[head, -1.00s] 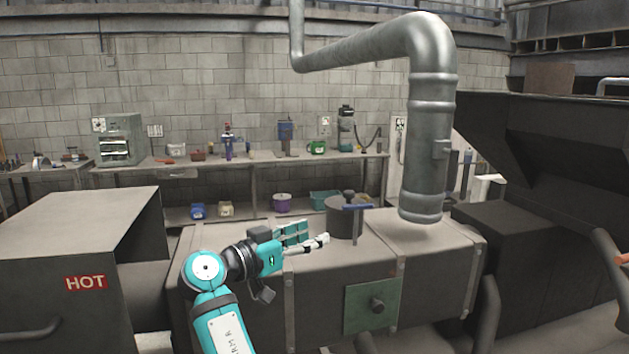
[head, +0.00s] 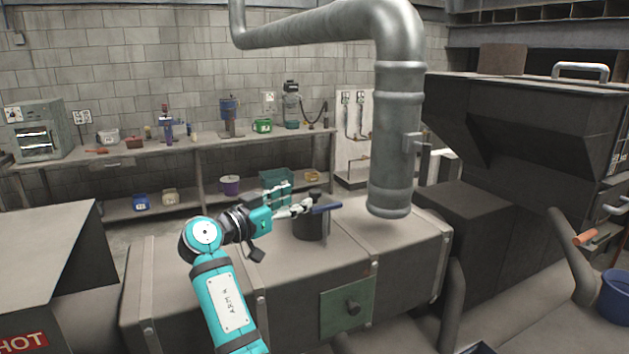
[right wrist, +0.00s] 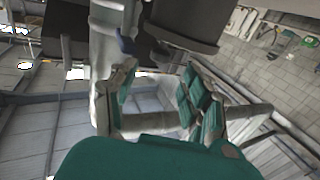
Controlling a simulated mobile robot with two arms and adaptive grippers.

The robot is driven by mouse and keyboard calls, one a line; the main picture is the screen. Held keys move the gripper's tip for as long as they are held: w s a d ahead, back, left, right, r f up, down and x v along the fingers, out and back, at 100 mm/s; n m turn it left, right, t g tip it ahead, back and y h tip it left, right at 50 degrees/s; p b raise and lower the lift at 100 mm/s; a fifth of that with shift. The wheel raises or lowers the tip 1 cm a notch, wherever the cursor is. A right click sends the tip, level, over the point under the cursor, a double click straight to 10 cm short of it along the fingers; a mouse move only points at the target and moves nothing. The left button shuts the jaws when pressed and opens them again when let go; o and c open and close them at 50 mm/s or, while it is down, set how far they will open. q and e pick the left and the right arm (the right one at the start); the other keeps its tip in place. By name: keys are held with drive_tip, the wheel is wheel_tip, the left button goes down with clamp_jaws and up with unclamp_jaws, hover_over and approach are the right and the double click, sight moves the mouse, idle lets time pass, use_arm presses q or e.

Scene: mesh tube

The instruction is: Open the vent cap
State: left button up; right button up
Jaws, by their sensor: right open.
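The vent is a short dark cylinder (head: 309,228) standing on top of the long metal box, with a flat dark cap and a blue-handled lever (head: 327,208) at its side. My right gripper (head: 298,202) is open, at the left side of the cap, with its fingertips overlapping the cap's edge in the head view. I cannot tell whether they touch. In the right wrist view the open fingers (right wrist: 158,95) have nothing between them. The blue handle (right wrist: 125,43) shows beyond the left fingertip, and the dark cylinder (right wrist: 184,22) lies beyond the fingers. My left gripper is out of view.
A thick metal pipe (head: 397,130) hangs just right of the vent. The metal box (head: 205,290) carries a green hatch (head: 346,305) in front. A dark hopper (head: 530,130) stands at the right. A workbench (head: 160,158) runs along the back wall.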

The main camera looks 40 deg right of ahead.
sight(312, 192)
drive_tip(key=d+p, duration=0.1)
drive_tip(key=d, duration=0.2)
drive_tip(key=d+p, duration=0.1)
drive_tip(key=d, duration=0.2)
drive_tip(key=shift+w+r, duration=0.2)
drive_tip(key=shift+w+d+f+p, duration=0.1)
drive_tip(key=shift+d+f+p, duration=0.1)
drive_tip(key=shift+d+p, duration=0.3)
use_arm(q)
drive_tip(key=r, duration=0.3)
drive_tip(key=shift+w+r, duration=0.2)
drive_tip(key=shift+r, duration=0.1)
use_arm(e)
drive_tip(key=shift+d, duration=0.1)
clamp_jaws()
use_arm(q)
drive_tip(key=shift+d, duration=0.1)
use_arm(e)
drive_tip(key=shift+d+f, duration=0.2)
drive_tip(key=shift+f, duration=0.05)
